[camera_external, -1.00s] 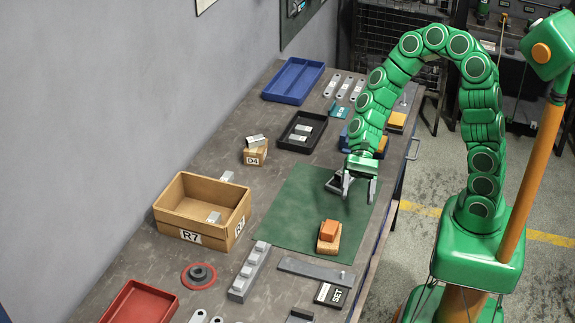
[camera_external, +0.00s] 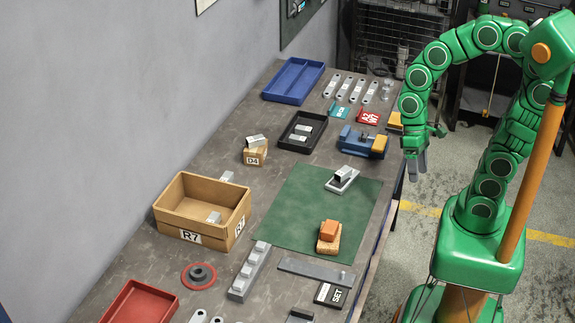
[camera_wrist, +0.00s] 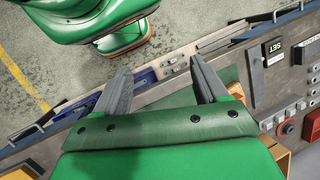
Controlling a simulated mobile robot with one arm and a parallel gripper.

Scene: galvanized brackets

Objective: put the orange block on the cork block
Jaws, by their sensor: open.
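The orange block (camera_external: 329,228) rests on top of the cork block (camera_external: 328,244) on the green mat (camera_external: 300,213), near the mat's front right part. The cork block shows below and beside it. My gripper (camera_external: 416,165) is open and empty, beyond the right edge of the table and away from both blocks. In the wrist view my two fingers (camera_wrist: 160,88) are apart with nothing between them. Neither block can be made out clearly in the wrist view.
A grey metal piece (camera_external: 342,180) lies on the mat's far part. A blue vise-like fixture (camera_external: 362,143) stands behind it. A wooden box (camera_external: 190,232) marked R7 stands left of the mat. A grey stepped bar (camera_external: 248,272) and a flat bar (camera_external: 316,272) lie in front.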

